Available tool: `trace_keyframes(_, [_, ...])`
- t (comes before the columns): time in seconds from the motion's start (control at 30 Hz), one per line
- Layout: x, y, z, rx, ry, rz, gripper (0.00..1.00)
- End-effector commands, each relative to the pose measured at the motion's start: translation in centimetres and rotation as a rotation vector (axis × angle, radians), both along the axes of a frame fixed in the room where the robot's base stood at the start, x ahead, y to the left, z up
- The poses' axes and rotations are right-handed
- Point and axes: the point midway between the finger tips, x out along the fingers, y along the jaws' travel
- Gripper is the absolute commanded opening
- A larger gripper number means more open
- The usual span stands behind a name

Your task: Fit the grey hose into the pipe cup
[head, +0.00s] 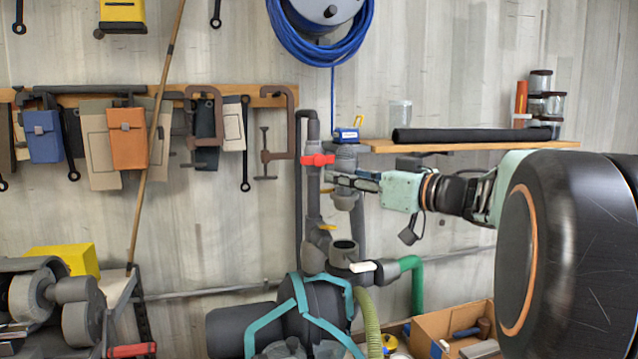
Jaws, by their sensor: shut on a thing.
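My gripper (343,181) reaches in from the right, in front of the pipework on the wall. It is shut on what looks like the grey hose (345,201), a short grey piece that shows above and below the fingers. The pipe cup (343,250) is a grey upright socket with a dark open top. The depth between the two is hard to judge from this view. The fingers hide the middle of the hose.
A pipe with a red valve handle (318,160) stands just left of my gripper. A wooden shelf (390,146) with a black roll (470,135) is behind and above. A white lever (363,267) and green pipe (411,265) are beside the cup. A cardboard box (420,312) is below right.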

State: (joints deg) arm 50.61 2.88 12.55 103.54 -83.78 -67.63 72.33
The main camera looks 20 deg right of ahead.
Motion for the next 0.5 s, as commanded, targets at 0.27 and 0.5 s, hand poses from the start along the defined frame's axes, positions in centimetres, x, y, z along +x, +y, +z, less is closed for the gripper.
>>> trace_keyframes(0.27, [-0.1,-0.1,-0.8,-0.001,-0.002,0.001,0.0])
trace_keyframes(0.5, [-0.1,0.0,-2.8,-0.001,-0.003,0.0,0.0])
